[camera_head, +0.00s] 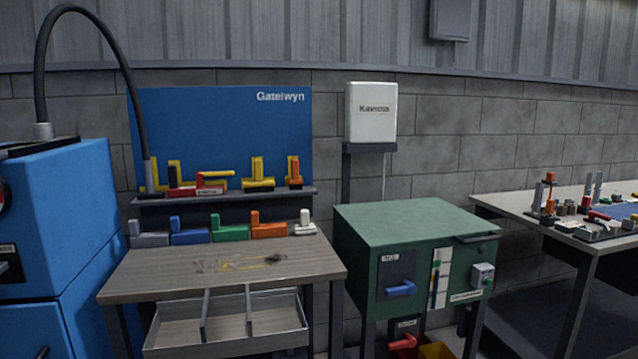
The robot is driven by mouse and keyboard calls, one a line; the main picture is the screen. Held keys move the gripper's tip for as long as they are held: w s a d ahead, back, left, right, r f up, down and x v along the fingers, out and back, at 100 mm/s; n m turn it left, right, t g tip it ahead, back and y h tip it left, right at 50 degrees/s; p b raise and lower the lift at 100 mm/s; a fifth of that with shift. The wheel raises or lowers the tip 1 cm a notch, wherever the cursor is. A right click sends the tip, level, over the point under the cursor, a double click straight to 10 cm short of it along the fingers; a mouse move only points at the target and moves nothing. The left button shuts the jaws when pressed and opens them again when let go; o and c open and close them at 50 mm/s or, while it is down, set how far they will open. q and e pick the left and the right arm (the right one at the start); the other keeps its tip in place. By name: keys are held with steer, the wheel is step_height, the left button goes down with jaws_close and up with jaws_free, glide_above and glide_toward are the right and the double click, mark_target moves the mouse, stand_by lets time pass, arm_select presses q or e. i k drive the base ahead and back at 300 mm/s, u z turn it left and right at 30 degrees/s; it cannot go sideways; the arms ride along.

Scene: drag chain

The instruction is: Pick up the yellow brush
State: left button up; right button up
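A small, thin yellow item with a dark end, which looks like the yellow brush (252,262), lies flat on the wooden-topped workbench (150,281). It is right of the bench's middle, amid greyish smudges or scraps, and is too small to make out its bristles clearly. Neither of my grippers shows in the head view.
A blue cabinet (65,205) with a black hose stands left. A divided drawer (228,345) juts out below the bench front. Coloured blocks (230,233) line the bench's back, under a shelf (225,199). A green cabinet (415,222) stands close right.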

mark_target(258, 185)
steer(key=z, duration=1.35)
steer(key=i, duration=2.4)
steer(key=u, duration=1.6)
